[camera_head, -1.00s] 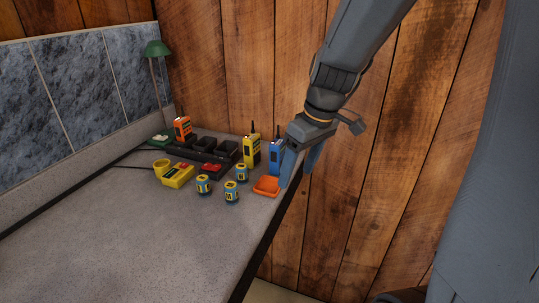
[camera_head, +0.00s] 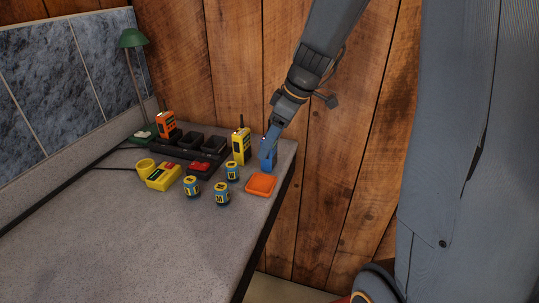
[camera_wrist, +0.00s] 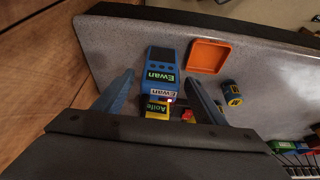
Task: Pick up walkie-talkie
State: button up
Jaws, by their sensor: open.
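A blue walkie-talkie labelled "Ewan" (camera_wrist: 162,56) stands near the right end of the worktop. In the wrist view it lies between the two fingers of my gripper (camera_wrist: 163,80), with a gap on each side. In the head view my gripper (camera_head: 269,152) comes down over it from above and hides much of it. The jaws are open. A yellow walkie-talkie (camera_head: 241,147) stands just left of it, and its label also shows in the wrist view (camera_wrist: 157,105). An orange walkie-talkie (camera_head: 166,125) stands farther left.
An orange tray (camera_head: 260,185) lies in front of the blue walkie-talkie. Several small blue-and-yellow cans (camera_head: 222,194) stand nearby. A dark charger rack (camera_head: 178,151), a yellow box (camera_head: 163,178) and a green lamp (camera_head: 132,38) are to the left. The front worktop is clear.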

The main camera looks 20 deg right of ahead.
jog(key=shift+x, duration=1.05)
jog(key=c, duration=1.3)
jog(key=shift+r, duration=0.1)
